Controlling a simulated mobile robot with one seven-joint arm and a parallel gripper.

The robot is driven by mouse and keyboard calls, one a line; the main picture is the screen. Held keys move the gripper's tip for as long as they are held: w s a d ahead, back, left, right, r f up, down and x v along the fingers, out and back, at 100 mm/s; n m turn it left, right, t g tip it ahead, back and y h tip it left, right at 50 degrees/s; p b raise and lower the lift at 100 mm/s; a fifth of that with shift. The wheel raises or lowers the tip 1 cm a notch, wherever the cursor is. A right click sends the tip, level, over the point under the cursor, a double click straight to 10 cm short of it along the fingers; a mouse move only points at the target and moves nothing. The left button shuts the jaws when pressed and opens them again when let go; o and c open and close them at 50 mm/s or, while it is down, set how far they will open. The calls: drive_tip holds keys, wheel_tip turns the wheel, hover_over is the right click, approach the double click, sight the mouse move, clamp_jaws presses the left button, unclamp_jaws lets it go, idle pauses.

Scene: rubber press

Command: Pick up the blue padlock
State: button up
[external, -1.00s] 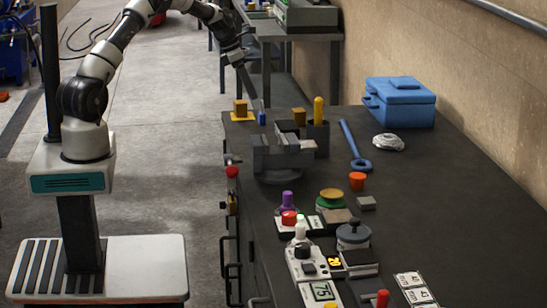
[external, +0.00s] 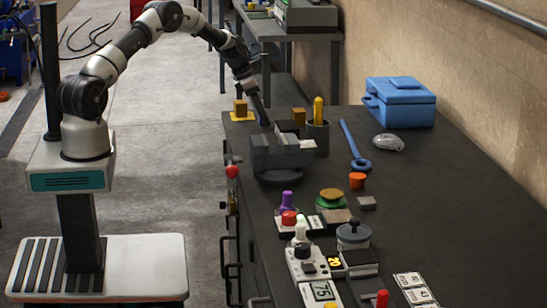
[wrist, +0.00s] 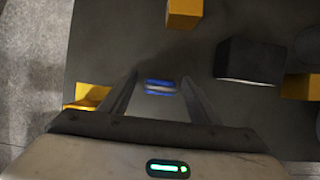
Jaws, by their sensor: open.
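The blue padlock (wrist: 159,87) shows in the wrist view, small and slightly blurred, in the gap between my gripper's two fingers. My gripper (wrist: 158,84) is open, with one finger to either side of the padlock in that picture. I cannot tell whether the fingers are level with it or still above it. In the external view my gripper (external: 265,122) points down at the far left end of the bench, behind the vise. The padlock cannot be made out there, hidden behind the gripper or vise.
The grey vise (external: 283,152) stands close in front of my gripper. A wooden cube (external: 240,108) on a yellow pad is to its left. Another wooden cube (external: 299,115) and a dark holder (external: 318,137) with a yellow stick are to its right. A blue toolbox (external: 399,103) stands farther right.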

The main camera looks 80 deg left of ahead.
drive_tip(key=c, duration=1.2)
drive_tip(key=shift+r, duration=0.15)
